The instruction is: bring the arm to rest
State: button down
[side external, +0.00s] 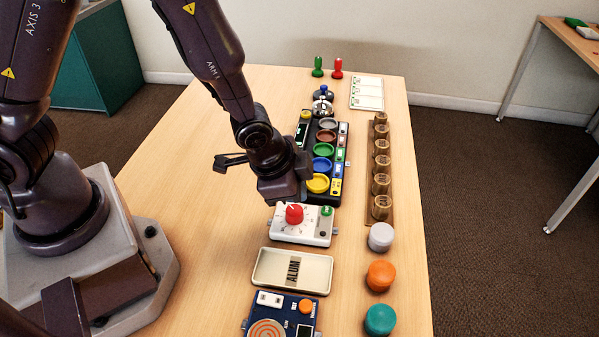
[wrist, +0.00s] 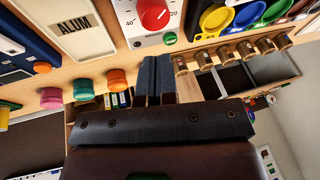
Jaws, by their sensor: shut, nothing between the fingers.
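My gripper (wrist: 154,80) shows in the wrist view with its two dark fingers side by side, shut and empty. In the side view my arm comes down from the top left and my gripper (side external: 287,198) hangs over the white box with the red dial (side external: 294,214). I cannot tell whether the fingertips touch the box; they are mostly hidden behind the wrist body. The red dial also shows at the top of the wrist view (wrist: 153,14).
An ALUM tray (side external: 318,272) and a blue device (side external: 268,312) lie nearer. Behind stand a rack of coloured dishes (side external: 322,164) and a wooden strip of brown pegs (side external: 378,168). Grey (side external: 381,237), orange (side external: 380,275) and teal (side external: 380,319) lidded jars line the right. The table's left side is bare.

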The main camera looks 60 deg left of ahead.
jog(key=s+a+r+n, duration=0.2)
jog(key=s+a+r, duration=0.1)
jog(key=r, duration=0.5)
jog(key=s+a+r+n, duration=0.3)
jog(key=s+r, duration=0.3)
jog(key=r, duration=0.3)
jog(key=s+a+r+n+t, duration=0.1)
jog(key=s+a+r+n, duration=0.1)
jog(key=r, duration=0.6)
jog(key=shift+s+a+r+n, duration=0.35)
jog(key=shift+s+a, duration=0.5)
jog(key=shift+s, duration=0.35)
